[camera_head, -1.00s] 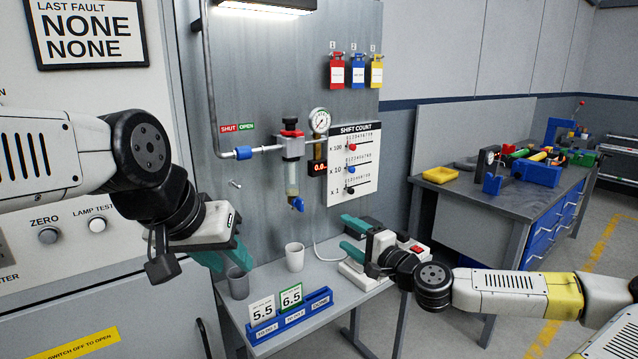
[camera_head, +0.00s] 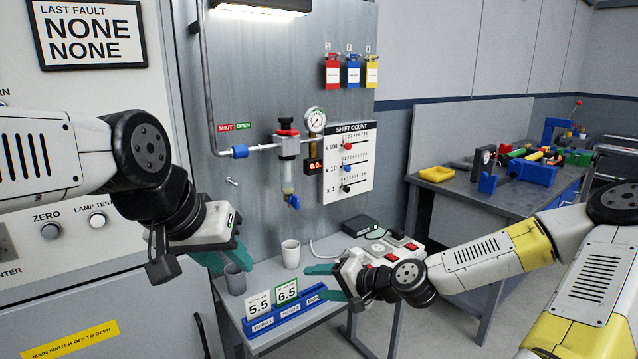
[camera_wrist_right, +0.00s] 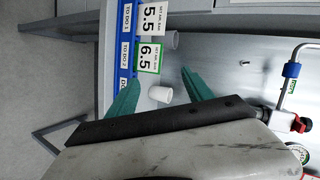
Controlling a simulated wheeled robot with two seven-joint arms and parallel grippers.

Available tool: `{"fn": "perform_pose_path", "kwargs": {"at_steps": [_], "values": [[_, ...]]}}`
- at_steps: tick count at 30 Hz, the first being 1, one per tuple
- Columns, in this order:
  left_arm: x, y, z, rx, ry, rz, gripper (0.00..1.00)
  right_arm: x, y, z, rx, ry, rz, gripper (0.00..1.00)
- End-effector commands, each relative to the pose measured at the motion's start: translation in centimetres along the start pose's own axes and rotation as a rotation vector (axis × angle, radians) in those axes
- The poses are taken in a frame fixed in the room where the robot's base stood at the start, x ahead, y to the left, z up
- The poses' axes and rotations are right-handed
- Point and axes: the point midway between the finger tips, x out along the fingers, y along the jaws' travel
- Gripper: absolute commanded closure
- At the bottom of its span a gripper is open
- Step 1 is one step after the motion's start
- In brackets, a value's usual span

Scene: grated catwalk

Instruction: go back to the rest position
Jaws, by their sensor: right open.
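My right gripper (camera_head: 318,282) is open and empty in the head view, over the front right of the small bench, near the blue card rack. In the right wrist view its two teal fingers (camera_wrist_right: 160,78) stand wide apart. The white cup (camera_head: 290,253) stands upright on the bench; in the wrist view the cup (camera_wrist_right: 160,95) shows beyond the fingers, in the gap between them. My left gripper (camera_head: 225,257) points down beside the grey cup (camera_head: 235,280) and partly overlaps it in the picture; whether they touch is unclear.
The blue rack (camera_head: 262,325) holds cards 5.5 and 6.5 at the bench's front. A white switch box (camera_head: 385,248) with red switches and a dark box (camera_head: 360,226) are behind my right gripper. A workbench (camera_head: 470,191) with tools stands at right. A valve (camera_head: 287,145) is on the panel.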

Motion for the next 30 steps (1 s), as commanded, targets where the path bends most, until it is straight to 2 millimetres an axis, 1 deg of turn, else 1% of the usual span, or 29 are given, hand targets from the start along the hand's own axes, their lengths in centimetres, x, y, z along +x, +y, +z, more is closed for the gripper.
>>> {"fn": "perform_pose_path", "kwargs": {"at_steps": [1, 3, 6, 8, 10, 12, 14, 17, 20, 23, 26, 30], "values": [[0.0, 0.0, 0.0, 0.000, 0.000, 0.000, 0.64, 0.1, 0.9, 1.0, -0.052, -0.040, 0.062, 0.40], [0.0, 0.0, 0.0, 0.000, 0.000, 0.000, 0.64, -0.2, 2.4, 2.3, -0.120, -0.097, 0.157, 0.40], [0.0, 0.0, 0.0, 0.000, 0.000, 0.000, 0.64, -1.4, 4.4, 3.4, -0.222, -0.170, 0.302, 0.40], [0.0, 0.0, 0.0, 0.000, 0.000, 0.000, 0.64, -2.6, 5.3, 3.6, -0.278, -0.202, 0.384, 0.40], [0.0, 0.0, 0.0, 0.000, 0.000, 0.000, 0.64, -4.1, 5.8, 3.5, -0.339, -0.229, 0.475, 0.40], [0.0, 0.0, 0.0, 0.000, 0.000, 0.000, 0.64, -5.9, 6.0, 3.1, -0.393, -0.244, 0.559, 0.40], [0.0, 0.0, 0.0, 0.000, 0.000, 0.000, 0.64, -7.5, 5.7, 2.6, -0.436, -0.249, 0.624, 0.40], [0.0, 0.0, 0.0, 0.000, 0.000, 0.000, 0.64, -10.4, 4.5, 1.8, -0.496, -0.242, 0.718, 0.40], [0.0, 0.0, 0.0, 0.000, 0.000, 0.000, 0.64, -13.4, 2.5, 1.1, -0.543, -0.218, 0.790, 0.40], [0.0, 0.0, 0.0, 0.000, 0.000, 0.000, 0.64, -16.4, 0.0, 0.8, -0.579, -0.182, 0.837, 0.40], [0.0, 0.0, 0.0, 0.000, 0.000, 0.000, 0.64, -19.4, -2.7, 1.0, -0.604, -0.141, 0.857, 0.40], [0.0, 0.0, 0.0, 0.000, 0.000, 0.000, 0.64, -23.5, -6.4, 2.3, -0.624, -0.084, 0.836, 0.40]]}}
